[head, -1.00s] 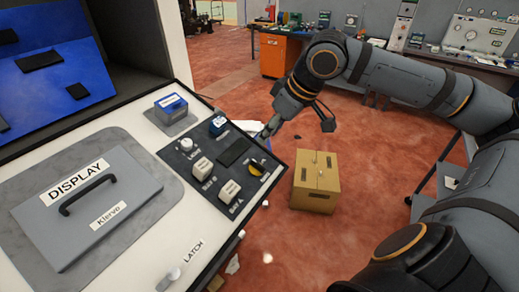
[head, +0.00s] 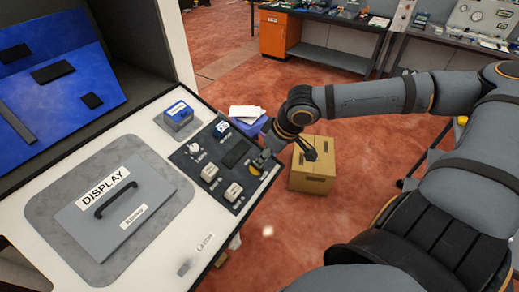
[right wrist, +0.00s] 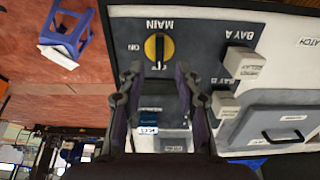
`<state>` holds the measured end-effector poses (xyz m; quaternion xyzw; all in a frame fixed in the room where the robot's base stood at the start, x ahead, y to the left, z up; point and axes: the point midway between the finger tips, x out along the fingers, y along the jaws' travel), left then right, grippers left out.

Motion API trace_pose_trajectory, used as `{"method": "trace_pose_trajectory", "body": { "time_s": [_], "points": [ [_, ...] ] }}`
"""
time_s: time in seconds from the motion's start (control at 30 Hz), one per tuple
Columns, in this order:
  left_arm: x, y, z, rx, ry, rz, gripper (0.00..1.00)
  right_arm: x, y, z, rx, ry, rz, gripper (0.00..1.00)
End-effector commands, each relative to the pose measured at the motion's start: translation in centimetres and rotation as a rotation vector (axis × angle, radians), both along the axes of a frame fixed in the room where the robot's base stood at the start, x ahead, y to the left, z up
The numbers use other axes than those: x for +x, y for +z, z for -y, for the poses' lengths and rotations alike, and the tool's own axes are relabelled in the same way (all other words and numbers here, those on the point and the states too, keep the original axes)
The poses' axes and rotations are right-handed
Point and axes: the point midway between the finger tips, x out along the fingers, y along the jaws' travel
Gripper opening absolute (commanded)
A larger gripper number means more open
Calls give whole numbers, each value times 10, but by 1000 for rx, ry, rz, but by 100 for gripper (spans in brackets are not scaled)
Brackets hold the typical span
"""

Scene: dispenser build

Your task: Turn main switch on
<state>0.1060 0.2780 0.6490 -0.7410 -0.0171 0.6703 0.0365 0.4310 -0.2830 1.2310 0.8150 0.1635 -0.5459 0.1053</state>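The main switch is a round yellow knob with a black bar (right wrist: 159,47) on a dark control panel (right wrist: 205,38). In the right wrist view it is under the upside-down word MAIN, with ON printed to its left; the bar stands vertical in the picture. In the head view the yellow knob (head: 255,171) is partly hidden by my right gripper (head: 264,160). In the right wrist view my right gripper (right wrist: 158,70) is open, its two fingertips just short of the knob, one toward each side. Nothing is between them but panel. My left gripper is not in view.
White BAY blocks (head: 209,173) and a white LOCK knob (head: 194,149) are near the switch. A blue-topped block (head: 179,114) and a DISPLAY lid with handle (head: 115,208) share the console. A cardboard box (head: 312,172) and a blue stool (right wrist: 66,32) stand on the floor beyond.

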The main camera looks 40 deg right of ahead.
Motion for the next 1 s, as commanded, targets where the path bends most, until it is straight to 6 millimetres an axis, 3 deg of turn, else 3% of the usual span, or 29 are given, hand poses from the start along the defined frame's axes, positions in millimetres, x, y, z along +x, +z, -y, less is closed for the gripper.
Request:
{"method": "trace_pose_trajectory", "body": {
  "time_s": [0.3, 0.6, 0.97, 1.0],
  "points": [
    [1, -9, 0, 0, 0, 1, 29, 9, -26, -1, -13, 3, -1, 34],
    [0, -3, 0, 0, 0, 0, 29, 18, -45, -5, -10, -1, 3, 34],
    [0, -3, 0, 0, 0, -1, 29, 19, -49, -7, -5, 1, 3, 34],
    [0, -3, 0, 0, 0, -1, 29, 19, -48, -7, -5, 1, 3, 30]
  ]
}}
